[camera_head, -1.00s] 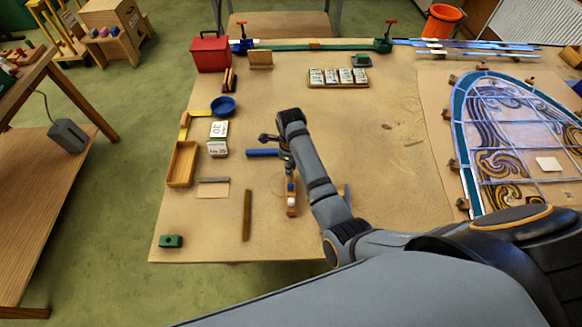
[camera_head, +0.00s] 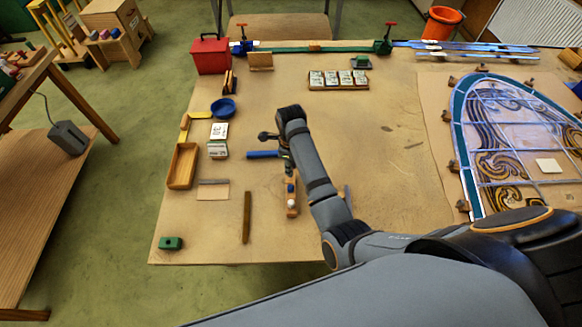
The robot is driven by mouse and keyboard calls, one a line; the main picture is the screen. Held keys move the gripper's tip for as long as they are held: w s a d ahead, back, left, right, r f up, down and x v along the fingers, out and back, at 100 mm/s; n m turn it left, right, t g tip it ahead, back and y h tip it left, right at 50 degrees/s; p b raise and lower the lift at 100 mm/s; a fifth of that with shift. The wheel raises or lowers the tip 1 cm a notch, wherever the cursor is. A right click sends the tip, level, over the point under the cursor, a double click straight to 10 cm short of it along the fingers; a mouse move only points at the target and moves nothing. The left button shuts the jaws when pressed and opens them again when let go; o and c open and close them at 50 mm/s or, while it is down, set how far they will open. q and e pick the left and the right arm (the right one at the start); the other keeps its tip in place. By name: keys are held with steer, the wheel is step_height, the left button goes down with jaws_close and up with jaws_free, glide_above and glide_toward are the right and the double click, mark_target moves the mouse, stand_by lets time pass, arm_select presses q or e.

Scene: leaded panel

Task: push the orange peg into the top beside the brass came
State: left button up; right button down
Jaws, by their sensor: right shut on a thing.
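My right gripper (camera_head: 288,160) reaches down at the far end of a small wooden rack (camera_head: 292,210) left of the table's middle. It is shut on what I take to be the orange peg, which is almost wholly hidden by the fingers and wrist. A blue peg (camera_head: 290,187) and a white peg (camera_head: 291,203) show in the rack. The brass came (camera_head: 247,217) is a narrow brownish strip lying on the bench top (camera_head: 205,235), left of the rack and apart from the gripper. My left gripper is out of view.
A blue bar (camera_head: 262,154) lies just left of my gripper. A wooden tray (camera_head: 182,165), a card (camera_head: 213,190) and a green block (camera_head: 171,243) are further left. The leaded panel (camera_head: 515,140) is at right. Bare top surrounds the brass came.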

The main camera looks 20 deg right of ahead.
steer(key=shift+r, duration=1.1)
